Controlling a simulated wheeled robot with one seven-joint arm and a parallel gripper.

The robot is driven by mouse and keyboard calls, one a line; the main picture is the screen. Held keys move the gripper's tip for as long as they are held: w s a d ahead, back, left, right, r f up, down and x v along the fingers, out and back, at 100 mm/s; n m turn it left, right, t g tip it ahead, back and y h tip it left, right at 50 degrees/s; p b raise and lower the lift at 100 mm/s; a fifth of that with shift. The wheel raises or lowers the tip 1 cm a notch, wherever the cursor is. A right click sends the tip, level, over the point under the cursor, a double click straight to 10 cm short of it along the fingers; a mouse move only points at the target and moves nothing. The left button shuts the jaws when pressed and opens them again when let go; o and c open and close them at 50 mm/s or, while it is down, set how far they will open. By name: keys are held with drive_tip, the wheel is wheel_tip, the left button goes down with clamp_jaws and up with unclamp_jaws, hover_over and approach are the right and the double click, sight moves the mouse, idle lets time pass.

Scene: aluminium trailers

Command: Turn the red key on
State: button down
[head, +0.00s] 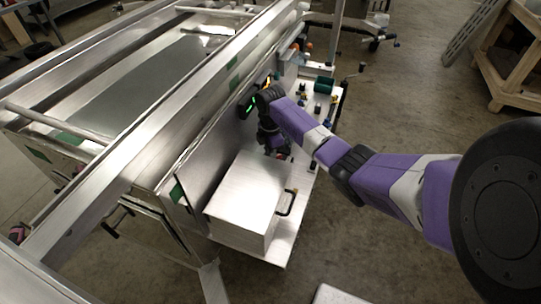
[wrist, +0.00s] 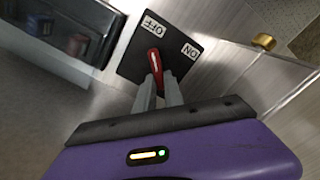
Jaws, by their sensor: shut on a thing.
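The red key (wrist: 154,60) stands on a black plate (wrist: 128,68) fixed to a metal panel, in the wrist view. The plate carries the labels OFF and ON. The key lies between the two labels in the picture, and I cannot tell which setting it is at. My gripper (wrist: 159,83) is shut on the red key, its two grey fingers on either side of the key's lower part. In the head view my gripper (head: 250,106) is at the trailer's side panel, and the key is too small to make out there.
A metal box (head: 252,192) with a black handle stands on the trailer's ledge, in front of my wrist. Several small fittings and a green cylinder (head: 324,85) sit further along the ledge. A brass knob (wrist: 264,41) is right of the plate.

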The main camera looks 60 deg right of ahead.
drive_tip(key=m+p, duration=0.1)
drive_tip(key=m, duration=0.1)
drive_tip(key=m+p, duration=0.1)
drive_tip(key=shift+w+d+r+m, duration=0.1)
drive_tip(key=shift+w+d+m, duration=0.1)
drive_tip(key=shift+m, duration=0.2)
drive_tip(key=m, duration=0.3)
drive_tip(key=m+p, duration=0.1)
drive_tip(key=m, duration=0.1)
drive_tip(key=shift+w+d+m, duration=0.1)
drive_tip(key=shift+d+m, duration=0.2)
drive_tip(key=m, duration=0.3)
drive_tip(key=shift+d+p, duration=0.3)
drive_tip(key=shift+s+d+m, duration=0.1)
drive_tip(key=shift+d+m, duration=0.05)
drive_tip(key=shift+m, duration=1.2)
drive_tip(key=shift+s+d+m, duration=0.1)
drive_tip(key=shift+d+m, duration=0.05)
drive_tip(key=shift+m, duration=1.2)
drive_tip(key=c, duration=1.4)
unclamp_jaws()
drive_tip(key=shift+c, duration=0.2)
